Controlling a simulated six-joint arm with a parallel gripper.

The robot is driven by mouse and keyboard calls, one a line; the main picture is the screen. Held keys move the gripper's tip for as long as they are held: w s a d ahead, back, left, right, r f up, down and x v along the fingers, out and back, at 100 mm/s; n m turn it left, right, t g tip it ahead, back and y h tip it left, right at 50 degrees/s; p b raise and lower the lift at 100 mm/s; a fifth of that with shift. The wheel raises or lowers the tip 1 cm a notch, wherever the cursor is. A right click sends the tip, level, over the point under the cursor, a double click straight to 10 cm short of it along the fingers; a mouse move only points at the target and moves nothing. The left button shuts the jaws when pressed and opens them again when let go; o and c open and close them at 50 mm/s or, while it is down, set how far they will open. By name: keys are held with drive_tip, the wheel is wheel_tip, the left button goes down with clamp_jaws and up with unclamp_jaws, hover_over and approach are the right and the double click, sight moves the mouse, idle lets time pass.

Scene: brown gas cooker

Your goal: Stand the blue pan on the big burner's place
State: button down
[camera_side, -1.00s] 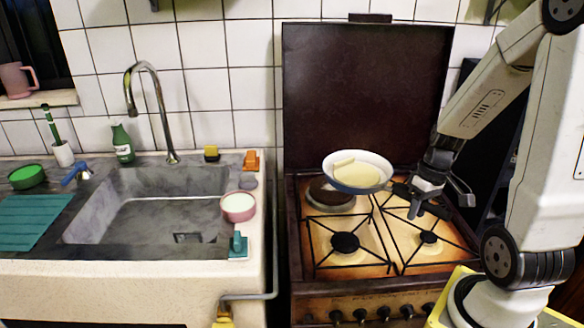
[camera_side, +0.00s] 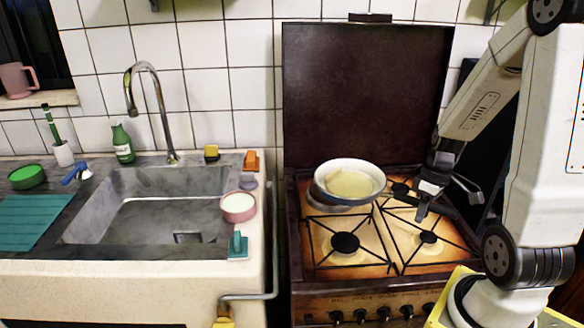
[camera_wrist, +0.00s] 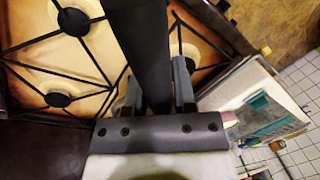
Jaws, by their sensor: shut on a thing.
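The blue pan (camera_side: 324,191) has a blue outside and a white inside with something pale yellow in it. It is over the back-left burner of the cooker (camera_side: 375,255) and looks nearly level. The pan hides most of the big burner (camera_side: 345,209); only a little of its rim shows below. I cannot tell whether the pan touches it. My gripper (camera_side: 425,200) is at the right of the pan, shut on its dark handle. In the wrist view the handle (camera_wrist: 141,45) runs between the fingers of my gripper (camera_wrist: 157,93); the bowl is out of that view.
Black grates cover the other burners; the front-left burner (camera_side: 345,243) and front-right burner (camera_side: 428,237) are empty. The raised brown lid (camera_side: 365,95) stands behind the pan. The sink (camera_side: 160,215) is to the left, with a pink bowl (camera_side: 238,208) on its right edge.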

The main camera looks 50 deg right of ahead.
drive_tip(key=d+f+n, duration=0.1)
drive_tip(key=n, duration=0.1)
drive_tip(key=s+d+f+n, duration=0.1)
drive_tip(key=n, duration=0.1)
drive_tip(key=s+d+f+n+g, duration=0.1)
drive_tip(key=d+n, duration=0.1)
drive_tip(key=shift+f, duration=0.2)
idle(0.4)
drive_tip(key=shift+f, duration=3.75)
drive_tip(key=shift+c, duration=1.8)
unclamp_jaws()
drive_tip(key=shift+r, duration=0.1)
wheel_tip(320, 180, up, 8)
drive_tip(key=d, duration=0.1)
drive_tip(key=shift+w+d, duration=0.25)
